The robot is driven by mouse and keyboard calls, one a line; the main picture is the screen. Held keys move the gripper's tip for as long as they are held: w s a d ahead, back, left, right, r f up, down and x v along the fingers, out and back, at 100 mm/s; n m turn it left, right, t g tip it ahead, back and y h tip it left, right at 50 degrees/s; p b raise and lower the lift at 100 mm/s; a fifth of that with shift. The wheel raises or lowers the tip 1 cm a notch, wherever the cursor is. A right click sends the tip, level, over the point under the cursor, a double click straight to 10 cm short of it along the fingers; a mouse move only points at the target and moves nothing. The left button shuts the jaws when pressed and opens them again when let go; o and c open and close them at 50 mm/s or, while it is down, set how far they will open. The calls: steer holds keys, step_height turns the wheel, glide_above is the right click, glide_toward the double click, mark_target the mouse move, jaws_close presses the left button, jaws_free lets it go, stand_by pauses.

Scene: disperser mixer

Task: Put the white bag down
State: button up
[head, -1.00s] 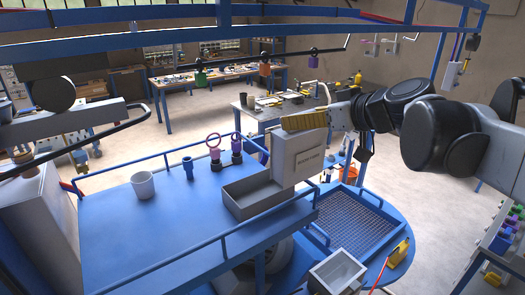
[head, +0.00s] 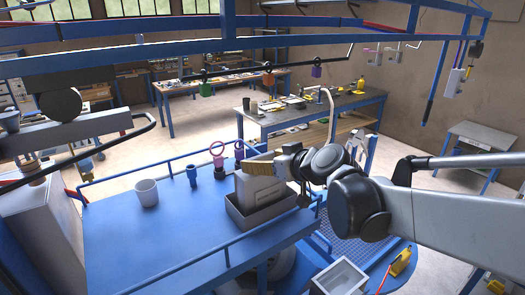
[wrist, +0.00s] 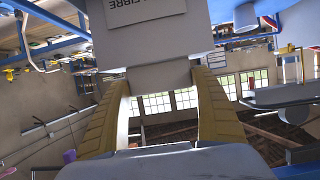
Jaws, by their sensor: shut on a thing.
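The white bag (head: 258,190) is a pale block with a printed label. In the head view it stands upright, its lower part hidden behind the front wall of an open grey tray (head: 268,218). Whether its base touches the tray floor cannot be seen. My gripper (head: 256,168) has yellow fingers and is at the bag's top. In the wrist view the bag (wrist: 140,22) shows part of its label, and my gripper (wrist: 155,78) is shut on its pale end.
The tray stands on a blue platform with railings. A white cup (head: 146,192), a blue cylinder (head: 192,175) and a pink ring-topped item (head: 217,155) stand to its left. A blue rail (head: 268,238) runs in front. An open grey box (head: 338,277) lies lower right.

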steer(key=shift+s+f, duration=0.1)
steer(key=shift+f, duration=0.05)
steer(key=o, duration=1.4)
steer(key=shift+r, duration=0.2)
steer(key=f+v, duration=0.1)
steer(key=v, duration=1.1)
steer(key=s+d+f+m+g+h, duration=0.2)
steer(key=s+d+f, duration=0.4)
steer(key=s, duration=0.3)
steer(key=s+d+f+m+g+h, duration=0.2)
steer(key=s+d+f+m+h, duration=0.2)
steer(key=s+f, duration=0.5)
steer(key=shift+d+m+h+b, duration=0.3)
steer(key=shift+d+m+h, duration=0.1)
steer(key=shift+d+h, duration=0.5)
steer(key=shift+d, duration=0.1)
